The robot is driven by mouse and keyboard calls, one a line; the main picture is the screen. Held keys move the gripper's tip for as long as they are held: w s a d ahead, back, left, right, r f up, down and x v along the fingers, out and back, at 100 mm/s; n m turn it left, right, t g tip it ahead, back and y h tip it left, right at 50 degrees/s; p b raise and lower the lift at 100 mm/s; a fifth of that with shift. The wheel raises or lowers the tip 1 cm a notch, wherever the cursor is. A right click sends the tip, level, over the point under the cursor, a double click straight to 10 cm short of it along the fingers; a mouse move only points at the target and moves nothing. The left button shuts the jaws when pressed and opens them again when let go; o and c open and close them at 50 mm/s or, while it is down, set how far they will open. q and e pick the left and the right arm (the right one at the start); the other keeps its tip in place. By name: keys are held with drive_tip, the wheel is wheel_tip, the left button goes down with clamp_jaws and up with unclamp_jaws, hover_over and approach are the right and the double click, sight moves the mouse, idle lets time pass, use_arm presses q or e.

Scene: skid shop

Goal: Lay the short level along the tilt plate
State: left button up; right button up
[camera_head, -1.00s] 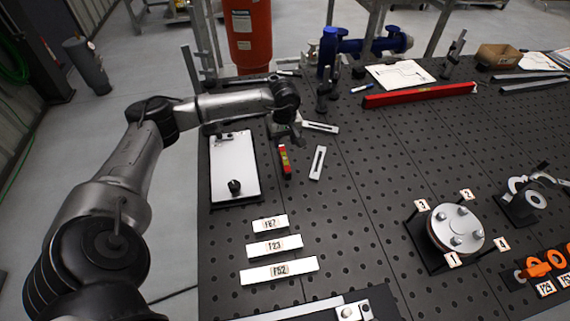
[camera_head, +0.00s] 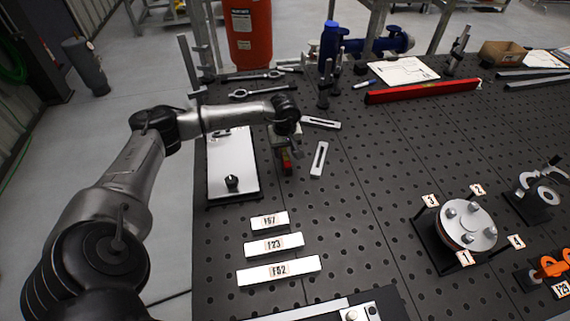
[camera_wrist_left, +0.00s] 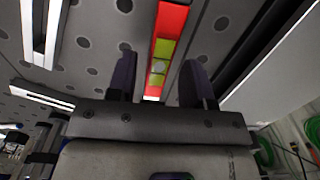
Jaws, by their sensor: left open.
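The short level is red with yellow-green vials. It lies on the bench and shows partly under my left gripper in the head view (camera_head: 287,166). In the left wrist view the level (camera_wrist_left: 167,22) runs between the open fingers of my left gripper (camera_wrist_left: 157,68), which hold nothing. In the head view my left gripper (camera_head: 286,145) is low over the level and hides most of it. What appears to be the tilt plate is a white plate (camera_head: 230,155) with a black knob, just left of the level. My right gripper is not in view.
A slotted bar (camera_head: 319,159) lies close right of the level, another (camera_head: 321,122) behind it. Labelled white blocks (camera_head: 274,246) lie in front. A long red level (camera_head: 423,91) lies at the back. A bolted flange (camera_head: 465,225) stands right. The middle of the bench is clear.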

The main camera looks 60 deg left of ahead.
sight(285, 154)
use_arm(q)
drive_tip(key=shift+f+b, duration=0.3)
drive_tip(key=shift+f, duration=0.5)
clamp_jaws()
drive_tip(key=shift+r, duration=0.2)
drive_tip(key=shift+r+p, duration=0.75)
drive_tip(key=shift+r, duration=0.2)
drive_tip(key=shift+r+p, duration=1.25)
drive_tip(key=shift+r, duration=0.7)
